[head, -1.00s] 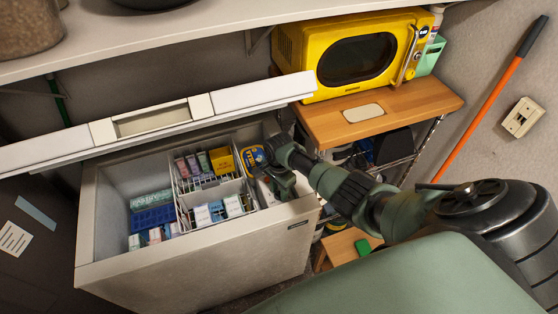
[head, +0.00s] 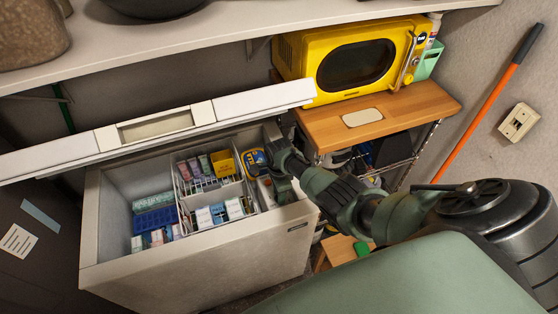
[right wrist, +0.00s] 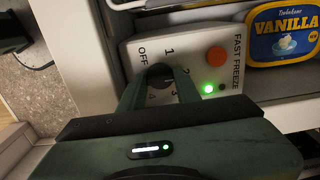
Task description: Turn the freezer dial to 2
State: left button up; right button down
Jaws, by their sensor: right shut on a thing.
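The chest freezer (head: 200,255) stands with its lid (head: 150,129) raised. In the right wrist view, the white control panel (right wrist: 196,50) inside the freezer carries the marks OFF, 1, 2 and 3, an orange button, a lit green light and the words FAST FREEZE. The dark freezer dial (right wrist: 159,72) sits among the marks. My right gripper (right wrist: 158,82) is shut on the dial, one finger on each side. The dial's pointer cannot be made out. In the head view my right gripper (head: 283,183) reaches into the freezer's right end and covers the dial. My left gripper is not in view.
A tub of vanilla ice cream (right wrist: 284,34) stands right of the panel. Wire baskets (head: 213,187) and several packages fill the freezer's middle. A wooden shelf unit (head: 400,108) with a yellow microwave (head: 352,62) stands close behind my right arm.

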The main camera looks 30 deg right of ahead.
jog(key=shift+w+d+r, duration=0.1)
jog(key=shift+d, duration=0.05)
jog(key=c, duration=1.2)
grip_release()
jog(key=shift+o, duration=1)
jog(key=shift+r+p, duration=0.4)
jog(key=shift+r, duration=3.5)
